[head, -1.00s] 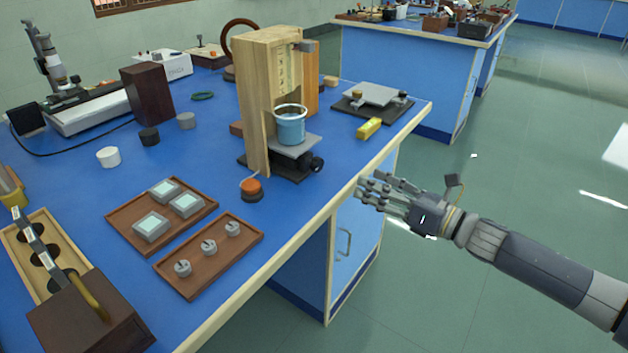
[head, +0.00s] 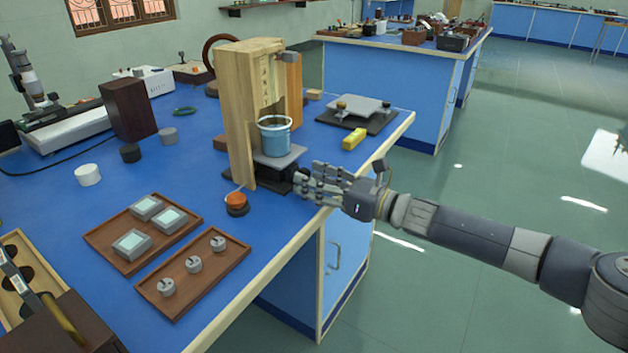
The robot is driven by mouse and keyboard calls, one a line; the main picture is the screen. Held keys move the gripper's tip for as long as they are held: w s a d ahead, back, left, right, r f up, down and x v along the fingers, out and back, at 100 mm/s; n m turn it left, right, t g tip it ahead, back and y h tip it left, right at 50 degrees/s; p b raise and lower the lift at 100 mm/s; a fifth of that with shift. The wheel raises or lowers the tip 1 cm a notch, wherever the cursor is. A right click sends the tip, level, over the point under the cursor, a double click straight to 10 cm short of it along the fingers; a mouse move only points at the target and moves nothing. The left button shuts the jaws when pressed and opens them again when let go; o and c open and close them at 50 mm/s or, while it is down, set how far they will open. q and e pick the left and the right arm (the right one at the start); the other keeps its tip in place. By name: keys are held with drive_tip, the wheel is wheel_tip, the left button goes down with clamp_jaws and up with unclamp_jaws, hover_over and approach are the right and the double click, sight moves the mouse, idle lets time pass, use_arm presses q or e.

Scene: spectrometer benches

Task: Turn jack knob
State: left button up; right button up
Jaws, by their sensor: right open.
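The jack (head: 262,176) stands on the blue bench at the foot of the wooden stand. It has a black base and a grey top plate (head: 290,156) that carries a blue beaker (head: 275,140). The black jack knob (head: 299,175) sticks out on the right side of the jack, and the fingers partly hide it. My right gripper (head: 309,184) is open, with its spread fingers pointing left at the knob, just beside it. I cannot tell whether they touch. My left gripper is not in view.
Wooden trays (head: 150,262) lie front left. Open floor is on the right.

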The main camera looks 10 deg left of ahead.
drive_tip(key=shift+a, duration=0.15)
drive_tip(key=c, duration=1.1)
drive_tip(key=shift+m, duration=0.7)
drive_tip(key=shift+w+r, duration=0.1)
drive_tip(key=o, duration=1.1)
